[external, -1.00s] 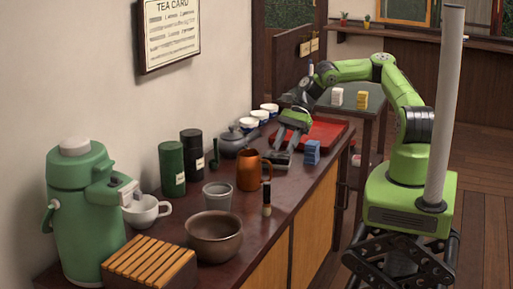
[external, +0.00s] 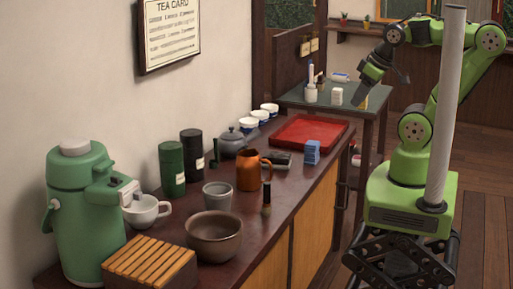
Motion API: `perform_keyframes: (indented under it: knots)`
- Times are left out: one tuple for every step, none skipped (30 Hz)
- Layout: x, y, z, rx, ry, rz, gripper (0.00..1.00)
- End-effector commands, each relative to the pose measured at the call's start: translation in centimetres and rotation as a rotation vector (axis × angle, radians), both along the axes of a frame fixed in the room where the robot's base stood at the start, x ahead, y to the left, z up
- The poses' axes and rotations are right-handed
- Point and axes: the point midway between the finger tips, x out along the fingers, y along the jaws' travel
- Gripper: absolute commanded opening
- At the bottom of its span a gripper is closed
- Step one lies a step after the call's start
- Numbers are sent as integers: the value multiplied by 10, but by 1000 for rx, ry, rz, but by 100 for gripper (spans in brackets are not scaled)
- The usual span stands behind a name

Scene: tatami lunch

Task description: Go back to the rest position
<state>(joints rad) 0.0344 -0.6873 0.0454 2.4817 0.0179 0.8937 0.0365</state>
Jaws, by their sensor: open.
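My gripper (external: 365,90) hangs in the air at the upper right, pointing down in front of the small grey side table (external: 300,97). It holds nothing that I can see and is clear of the counter. My green arm is folded up above its base, with the elbow high at the right. The fingertips are small and dark here, so the gap between them is hard to make out.
The dark counter (external: 325,190) holds a red tray (external: 283,141), a blue block (external: 312,152), an orange mug (external: 249,171), a brown bowl (external: 214,240) and a green air pot (external: 80,210). A white post (external: 447,110) stands before my arm.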

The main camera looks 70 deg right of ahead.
Motion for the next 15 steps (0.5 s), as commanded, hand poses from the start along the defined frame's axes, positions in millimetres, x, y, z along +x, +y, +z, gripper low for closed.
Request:
perform_keyframes:
  knots:
    - [-6, 2, 2, 11, -25, 33, 40]
    - [-8, 2, 3, 15, -32, 44, 40]
    - [-9, 2, 3, 16, -37, 54, 40]
    - [-10, 2, 3, 17, -38, 58, 40]
    - [-10, 2, 3, 17, -38, 58, 40]
    - [-10, 2, 3, 16, -37, 56, 40]
    - [-10, 2, 3, 17, -37, 55, 40]
    - [-10, 2, 3, 16, -37, 55, 40]
    - [-9, 2, 3, 16, -37, 54, 40]
    - [-9, 2, 3, 16, -37, 54, 40]
    - [-9, 2, 5, 16, -37, 53, 40]
    - [-9, 2, 9, 16, -37, 53, 40]
    - [-9, 2, 14, 16, -37, 53, 40]
    - [-9, 2, 20, 16, -37, 52, 40]
    - [-9, 2, 31, 16, -37, 52, 40]
